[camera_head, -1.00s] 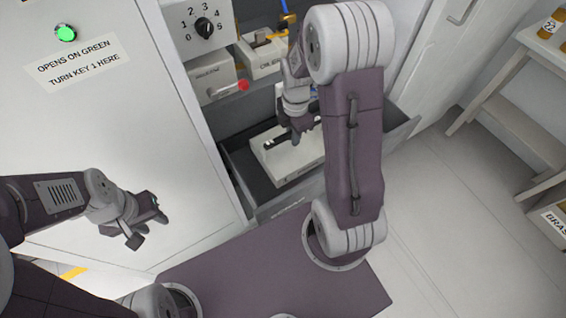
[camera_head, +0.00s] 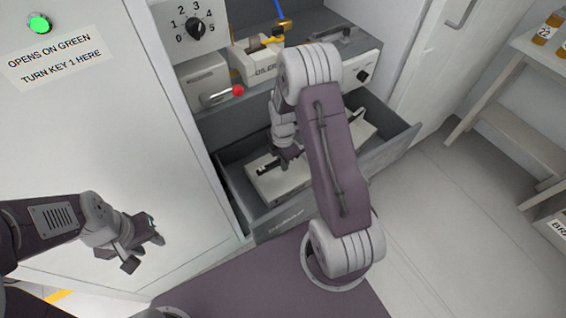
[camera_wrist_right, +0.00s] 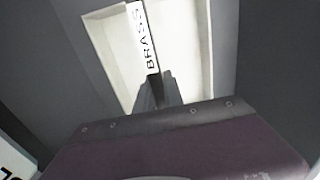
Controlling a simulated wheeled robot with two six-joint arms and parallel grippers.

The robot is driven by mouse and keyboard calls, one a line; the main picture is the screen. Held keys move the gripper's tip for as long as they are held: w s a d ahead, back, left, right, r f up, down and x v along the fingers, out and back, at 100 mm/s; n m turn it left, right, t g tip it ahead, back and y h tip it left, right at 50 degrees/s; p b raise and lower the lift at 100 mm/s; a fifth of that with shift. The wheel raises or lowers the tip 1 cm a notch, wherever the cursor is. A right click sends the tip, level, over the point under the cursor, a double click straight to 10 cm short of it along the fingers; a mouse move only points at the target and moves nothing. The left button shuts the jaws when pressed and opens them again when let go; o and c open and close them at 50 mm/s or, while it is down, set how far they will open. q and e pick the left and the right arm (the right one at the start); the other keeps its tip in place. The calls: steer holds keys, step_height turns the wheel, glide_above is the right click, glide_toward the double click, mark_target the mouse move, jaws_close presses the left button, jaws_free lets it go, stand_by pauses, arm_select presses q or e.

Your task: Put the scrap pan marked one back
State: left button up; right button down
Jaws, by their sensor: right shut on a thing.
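A pale pan (camera_head: 283,182) with a dark handle bar (camera_head: 267,169) sits within the open drawer (camera_head: 262,218). My right gripper (camera_head: 287,156) is shut on the pan's handle. In the right wrist view its fingers (camera_wrist_right: 158,88) meet at the middle of the pan (camera_wrist_right: 108,45), beside a strip lettered BRASS (camera_wrist_right: 143,38). No number one is legible on the pan, and my arm hides part of it. Whether the pan rests on the drawer floor I cannot tell. My left gripper (camera_head: 147,252) is open and empty before the white cabinet door (camera_head: 85,145).
Another pale part (camera_head: 362,130) shows in the drawer's right side. A bench (camera_head: 500,80) stands right; floor between is clear.

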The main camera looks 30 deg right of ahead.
steer(key=c, duration=1.5)
jaws_free()
steer(key=shift+o, duration=0.2)
steer(key=shift+f, duration=0.1)
